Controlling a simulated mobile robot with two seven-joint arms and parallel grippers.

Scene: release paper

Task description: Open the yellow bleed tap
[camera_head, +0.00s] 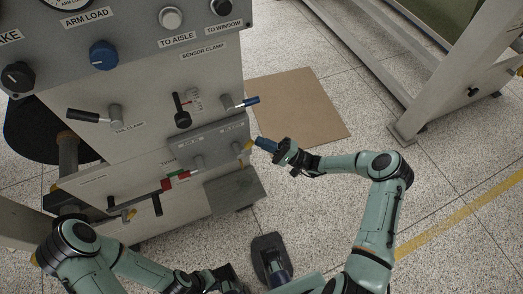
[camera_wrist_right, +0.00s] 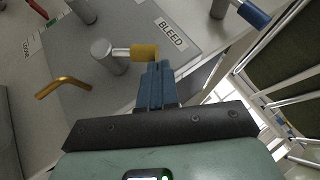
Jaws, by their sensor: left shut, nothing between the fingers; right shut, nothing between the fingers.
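The yellow bleed tap (camera_wrist_right: 145,52) has a short yellow handle on a grey round stem, beside a "BLEED" label in the right wrist view. The handle points right, across the panel. In the head view the yellow handle (camera_head: 248,146) shows small at the panel's right edge. My right gripper (camera_head: 258,142) is shut and empty, its blue fingers (camera_wrist_right: 157,66) close together just beside the yellow handle's end. I cannot tell whether they touch it. My left gripper (camera_head: 226,278) is shut, low at the bottom edge and away from the panel, partly cut off.
A blue-handled lever (camera_head: 248,101) sticks out above the tap; it also shows in the right wrist view (camera_wrist_right: 252,13). A bent brass lever (camera_wrist_right: 62,84) is left of the tap. Floor right of the machine holds cardboard (camera_head: 300,105).

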